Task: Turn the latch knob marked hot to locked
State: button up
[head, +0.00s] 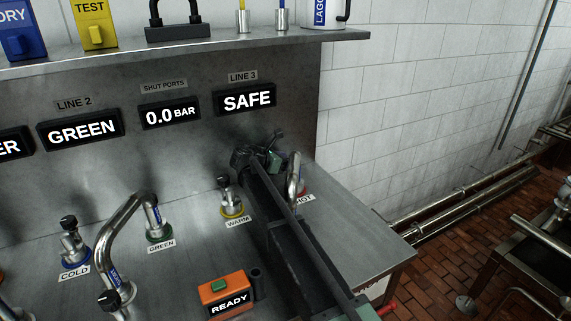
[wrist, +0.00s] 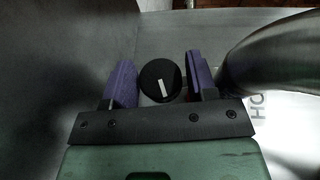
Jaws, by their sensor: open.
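The latch knob (wrist: 158,82) is round and black with a white pointer line, which runs nearly straight up and down in the wrist view. My gripper (wrist: 163,76) is open, with one purple finger pad on each side of the knob. A narrow gap shows at the pads, and contact cannot be made out clearly. The HOT label (head: 304,199) lies on the bench right of my arm in the head view, and part of it shows in the wrist view (wrist: 258,104). In the head view my arm hides most of the hot fitting, and its knob cannot be made out.
A curved metal pipe (head: 294,172) rises close to the right of my gripper. The WARM fitting (head: 231,203) stands left of my arm. An orange READY box (head: 224,291) sits in front. The SAFE display (head: 247,98) is on the panel behind. Bare bench lies to the right.

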jog(key=c, duration=0.6)
jog(key=shift+w+a+m+g+h, duration=0.1)
jog(key=shift+w+m+g+h, duration=0.1)
jog(key=shift+m+g+h, duration=0.6)
jog(key=shift+c, duration=0.2)
jog(key=shift+s+m+g, duration=0.15)
jog(key=shift+m+g, duration=0.55)
jog(key=shift+g, duration=0.1)
jog(key=o, duration=0.6)
jog(key=shift+o, duration=0.2)
